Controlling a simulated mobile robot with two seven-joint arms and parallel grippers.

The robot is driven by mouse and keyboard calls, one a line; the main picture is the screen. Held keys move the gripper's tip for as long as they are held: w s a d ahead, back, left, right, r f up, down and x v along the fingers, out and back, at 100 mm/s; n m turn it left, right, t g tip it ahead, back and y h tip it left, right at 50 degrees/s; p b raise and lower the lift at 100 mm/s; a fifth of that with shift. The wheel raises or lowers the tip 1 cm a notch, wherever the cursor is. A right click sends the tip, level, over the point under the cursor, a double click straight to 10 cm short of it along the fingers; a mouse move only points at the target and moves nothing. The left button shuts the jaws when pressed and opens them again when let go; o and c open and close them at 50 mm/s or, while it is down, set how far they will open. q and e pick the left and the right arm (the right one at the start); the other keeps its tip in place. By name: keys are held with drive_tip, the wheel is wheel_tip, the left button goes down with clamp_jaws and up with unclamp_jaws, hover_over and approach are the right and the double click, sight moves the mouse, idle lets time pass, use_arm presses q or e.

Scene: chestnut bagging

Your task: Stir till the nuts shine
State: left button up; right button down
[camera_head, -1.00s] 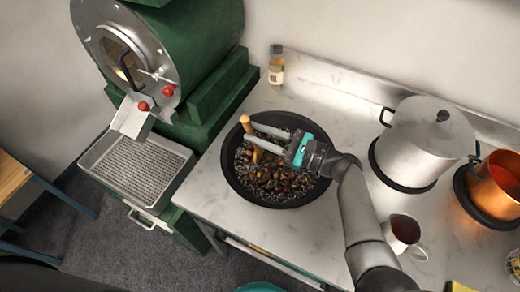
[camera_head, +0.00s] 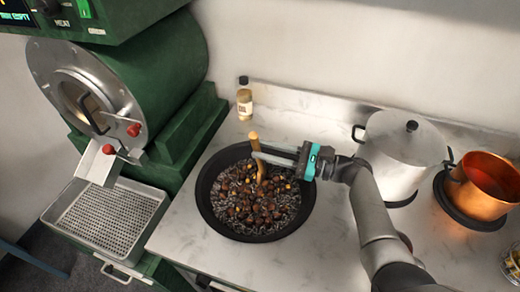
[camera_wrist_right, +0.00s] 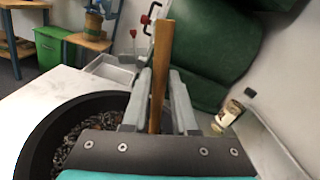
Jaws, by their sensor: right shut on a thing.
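A wide black pan (camera_head: 208,208) stands on the marble counter, holding dark, glossy-looking chestnuts (camera_head: 262,208) among small dark grains. A wooden stirring tool (camera_head: 256,152) stands nearly upright, its lower end among the nuts. My right gripper (camera_head: 262,157) is shut on the tool's handle above the far part of the pan. In the right wrist view, the wooden handle (camera_wrist_right: 159,75) runs between the two grey fingers, and part of the pan (camera_wrist_right: 38,140) shows at the lower left. The left gripper is not in view.
A green roaster (camera_head: 150,85) with a mesh tray (camera_head: 62,203) stands at the left. A small bottle (camera_head: 244,100) stands behind the pan. A lidded steel pot (camera_head: 398,150) and a copper pot (camera_head: 482,190) stand at the right, beyond my right arm.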

drive_tip(key=shift+r, duration=0.15)
wheel_tip(320, 180, up, 12)
drive_tip(key=p, duration=1.1)
drive_tip(key=shift+a, duration=0.1)
idle(0.6)
